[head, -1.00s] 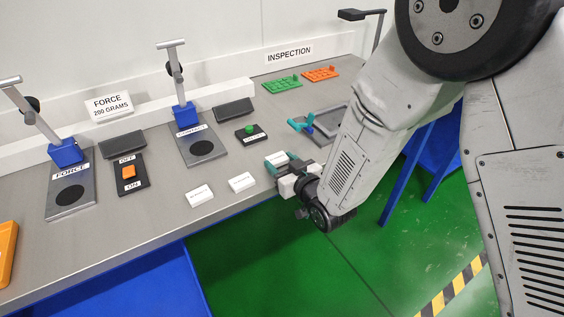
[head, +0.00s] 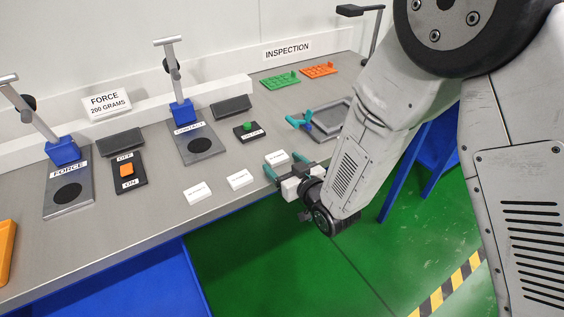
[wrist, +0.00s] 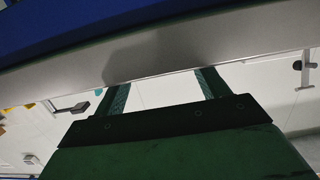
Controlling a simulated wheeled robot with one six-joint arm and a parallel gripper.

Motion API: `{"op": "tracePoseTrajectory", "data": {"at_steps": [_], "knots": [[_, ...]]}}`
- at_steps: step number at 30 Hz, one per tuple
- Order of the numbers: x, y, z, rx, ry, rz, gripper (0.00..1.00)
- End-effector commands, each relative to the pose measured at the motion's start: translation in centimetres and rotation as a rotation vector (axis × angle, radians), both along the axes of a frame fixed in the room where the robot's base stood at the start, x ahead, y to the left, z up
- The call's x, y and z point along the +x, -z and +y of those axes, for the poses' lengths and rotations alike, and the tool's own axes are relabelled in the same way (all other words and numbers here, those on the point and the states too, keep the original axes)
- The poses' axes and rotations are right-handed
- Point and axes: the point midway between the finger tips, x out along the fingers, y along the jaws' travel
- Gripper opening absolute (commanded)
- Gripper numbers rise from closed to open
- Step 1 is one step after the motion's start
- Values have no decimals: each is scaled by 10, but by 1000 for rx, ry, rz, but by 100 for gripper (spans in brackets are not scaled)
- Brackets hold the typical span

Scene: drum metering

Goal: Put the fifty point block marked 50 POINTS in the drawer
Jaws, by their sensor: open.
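Three white blocks lie in a row near the table's front edge: a left one (head: 197,192), a middle one (head: 240,179) and a right one (head: 277,158). Their labels are too small to read, so I cannot tell which is marked 50 POINTS. My gripper (head: 283,166), with teal fingers, is open at the front edge, right by the right block. I cannot tell whether it touches the block. In the wrist view my gripper (wrist: 160,81) shows two spread fingers, with no block clearly visible between them. A blue structure (head: 150,285) shows below the table; I cannot tell if it is the drawer.
On the table (head: 120,230) stand two blue-based posts with pads, an orange switch (head: 126,170) and a green button (head: 247,127). A grey tray (head: 333,117) with a teal item lies behind my gripper. Green and orange plates lie farther back.

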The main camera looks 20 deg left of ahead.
Motion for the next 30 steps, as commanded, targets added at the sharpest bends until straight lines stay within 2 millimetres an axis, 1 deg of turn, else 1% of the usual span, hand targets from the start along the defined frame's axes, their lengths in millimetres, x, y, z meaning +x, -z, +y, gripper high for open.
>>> {"op": "tracePoseTrajectory", "data": {"at_steps": [3, 9, 13, 20, 23, 26, 29, 30], "knots": [[-15, -4, -17, -1, 0, 1, 74], [-34, -8, -39, 1, 1, 1, 74], [-40, -9, -46, 1, 1, 1, 74], [-40, -10, -47, 1, 1, -1, 74], [-35, -14, -51, -11, 14, 7, 74], [-20, -26, -65, -54, 53, 34, 74], [2, -47, -95, -130, 128, 95, 74], [9, -57, -111, -166, 163, 128, 74]]}}
